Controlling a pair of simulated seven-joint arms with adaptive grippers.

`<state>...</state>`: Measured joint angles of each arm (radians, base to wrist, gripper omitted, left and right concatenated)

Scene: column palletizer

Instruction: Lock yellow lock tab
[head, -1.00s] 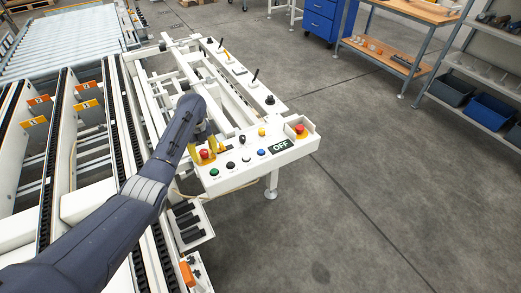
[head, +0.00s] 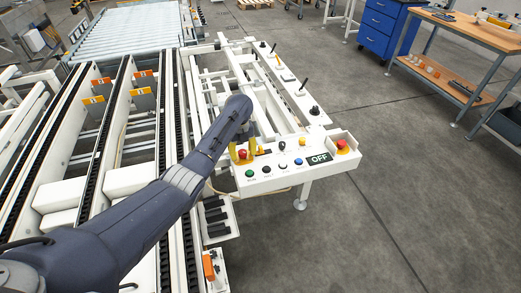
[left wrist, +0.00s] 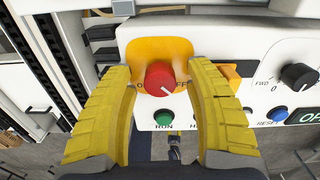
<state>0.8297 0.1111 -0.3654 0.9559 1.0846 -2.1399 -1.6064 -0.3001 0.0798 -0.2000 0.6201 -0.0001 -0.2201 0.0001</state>
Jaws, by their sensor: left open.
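My left gripper (head: 243,150) is open at the near left end of the white control panel (head: 283,178). In the left wrist view its two yellow fingers (left wrist: 160,82) stand on either side of a red knob (left wrist: 160,78) on a yellow-orange backing plate (left wrist: 150,47). The red knob also shows between the fingers in the head view (head: 242,154). A small yellow-orange tab (left wrist: 231,76) sticks out just right of the right finger, which partly hides it. I cannot tell whether the fingers touch the knob. My right gripper is not in view.
The panel carries a green button (left wrist: 163,118), a black selector (left wrist: 298,75), a blue button (left wrist: 277,114) and an OFF display (head: 319,158). A red stop button (head: 342,145) sits at its right end. Conveyor rails (head: 172,150) lie left; open floor lies right.

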